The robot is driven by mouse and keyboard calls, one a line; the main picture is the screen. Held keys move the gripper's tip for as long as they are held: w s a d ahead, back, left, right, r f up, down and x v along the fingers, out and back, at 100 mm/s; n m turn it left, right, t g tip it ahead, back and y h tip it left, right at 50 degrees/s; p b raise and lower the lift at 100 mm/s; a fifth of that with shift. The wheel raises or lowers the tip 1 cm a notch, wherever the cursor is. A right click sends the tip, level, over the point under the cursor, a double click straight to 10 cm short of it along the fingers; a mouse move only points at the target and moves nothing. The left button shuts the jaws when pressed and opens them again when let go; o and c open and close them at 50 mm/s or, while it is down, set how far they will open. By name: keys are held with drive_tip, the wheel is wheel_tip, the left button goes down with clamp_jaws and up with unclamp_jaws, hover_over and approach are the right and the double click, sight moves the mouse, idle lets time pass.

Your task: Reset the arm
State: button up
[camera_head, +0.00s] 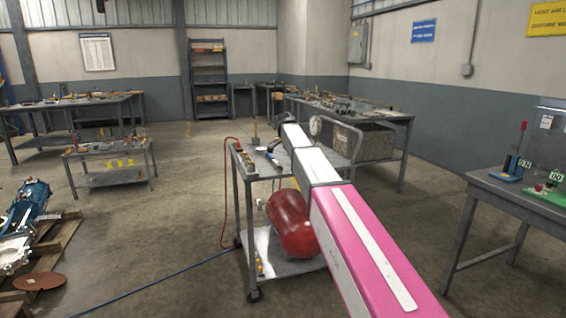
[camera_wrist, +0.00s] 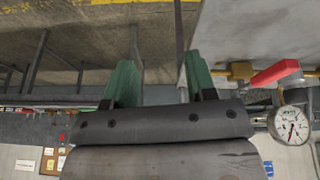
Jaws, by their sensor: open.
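My gripper (camera_wrist: 160,78) shows in the wrist view with its two green fingers spread apart. Nothing is held between them; a thin grey post stands behind, near the right finger. In the head view my pink and white arm reaches forward over a metal cart, and its far end hides the gripper.
The cart (camera_head: 242,205) carries small tools on top and a red tank (camera_head: 291,224) below. A pressure gauge (camera_wrist: 291,126) and red valve handle (camera_wrist: 275,73) are close right of my gripper. A workbench (camera_head: 497,192) stands right; a blue hose (camera_head: 150,285) crosses the open floor.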

drive_tip(key=s+d+f+n+y, duration=0.1)
drive_tip(key=s+d+f+n, duration=0.25)
drive_tip(key=s+f, duration=0.65)
drive_tip(key=s+d+f+n+y, duration=0.1)
drive_tip(key=s+d+f+n, duration=0.3)
drive_tip(key=s+f, duration=0.55)
drive_tip(key=s+d+f+n+y, duration=0.1)
drive_tip(key=s+d+f+n, duration=0.1)
drive_tip(key=s+f, duration=0.4)
drive_tip(key=s+d+f+n+g, duration=0.1)
drive_tip(key=s+d+f+n, duration=0.2)
drive_tip(key=s+f, duration=0.4)
drive_tip(key=s, duration=0.6)
drive_tip(key=shift+d+f+y, duration=0.25)
drive_tip(key=shift+y, duration=0.15)
